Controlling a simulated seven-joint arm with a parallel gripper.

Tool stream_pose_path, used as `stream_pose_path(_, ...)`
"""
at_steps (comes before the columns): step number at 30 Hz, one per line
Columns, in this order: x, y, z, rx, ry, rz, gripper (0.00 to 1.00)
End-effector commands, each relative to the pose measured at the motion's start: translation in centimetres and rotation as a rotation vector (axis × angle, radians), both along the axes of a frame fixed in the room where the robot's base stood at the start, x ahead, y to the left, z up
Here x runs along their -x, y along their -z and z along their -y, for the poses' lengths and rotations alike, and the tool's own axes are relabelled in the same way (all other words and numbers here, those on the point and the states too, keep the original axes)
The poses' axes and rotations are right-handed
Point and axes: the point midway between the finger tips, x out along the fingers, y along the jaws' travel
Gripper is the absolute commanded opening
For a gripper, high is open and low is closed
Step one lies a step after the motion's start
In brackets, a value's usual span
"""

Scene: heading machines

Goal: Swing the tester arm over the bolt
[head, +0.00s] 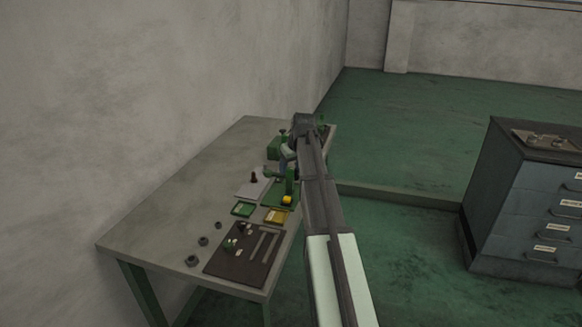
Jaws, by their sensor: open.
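A green tester stands on the bench at its far right part, with a green body (274,150) and a green upright (289,181) above a yellow block (287,200). Which part is the swinging tester arm is too small to tell. A small dark upright piece, perhaps the bolt (253,176), stands on a pale plate (250,189) left of the upright. My gripper (285,166) is open beside the green tester, mostly hidden by my own dark arm links. I cannot tell whether it touches the tester.
The grey bench (160,215) runs along the wall. A green tray (243,209), a yellow tray (276,216) and a dark mat (244,253) with small parts lie nearer. Several dark round pieces (192,261) sit left of the mat. A drawer cabinet (530,205) stands right.

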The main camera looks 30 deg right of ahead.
Motion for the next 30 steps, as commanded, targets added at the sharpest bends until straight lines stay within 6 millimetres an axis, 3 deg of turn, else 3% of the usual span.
stream_pose_path(11,-0.13,0.31,-0.01,0.000,0.000,0.000,0.58)
stream_pose_path(30,-0.12,0.31,-0.02,0.000,0.000,-0.001,0.00)
